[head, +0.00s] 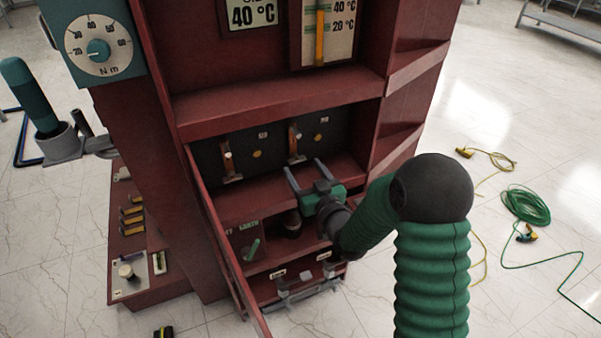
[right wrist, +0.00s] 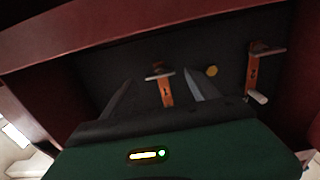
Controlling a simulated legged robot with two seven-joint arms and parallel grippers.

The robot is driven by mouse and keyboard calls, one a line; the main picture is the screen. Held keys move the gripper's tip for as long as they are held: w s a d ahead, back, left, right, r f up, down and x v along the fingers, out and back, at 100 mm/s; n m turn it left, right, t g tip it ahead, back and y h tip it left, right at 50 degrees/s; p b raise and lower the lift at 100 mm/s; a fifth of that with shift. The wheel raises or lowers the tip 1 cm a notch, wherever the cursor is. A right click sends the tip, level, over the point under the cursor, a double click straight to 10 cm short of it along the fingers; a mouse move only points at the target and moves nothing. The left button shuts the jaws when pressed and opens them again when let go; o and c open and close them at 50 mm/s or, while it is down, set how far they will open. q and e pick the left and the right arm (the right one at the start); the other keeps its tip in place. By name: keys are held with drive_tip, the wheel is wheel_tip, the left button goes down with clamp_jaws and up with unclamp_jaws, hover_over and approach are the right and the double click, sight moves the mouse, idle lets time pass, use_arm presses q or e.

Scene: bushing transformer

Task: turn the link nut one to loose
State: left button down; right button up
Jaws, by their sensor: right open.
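The labels are too small to read. My right gripper (head: 303,164) is open and empty, in front of and just below the right link. My left gripper is not visible.
The red cabinet's shelf edge (head: 280,105) lies above the bay, and its side wall (head: 397,125) stands close on the right. A teal torque dial (head: 98,49) is at upper left. A green cable (head: 526,205) lies on the floor at right.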

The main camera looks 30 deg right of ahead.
sight(296, 159)
drive_tip(key=shift+w+d, duration=0.1)
drive_tip(key=shift+w, duration=1.15)
drive_tip(key=c, duration=1.4)
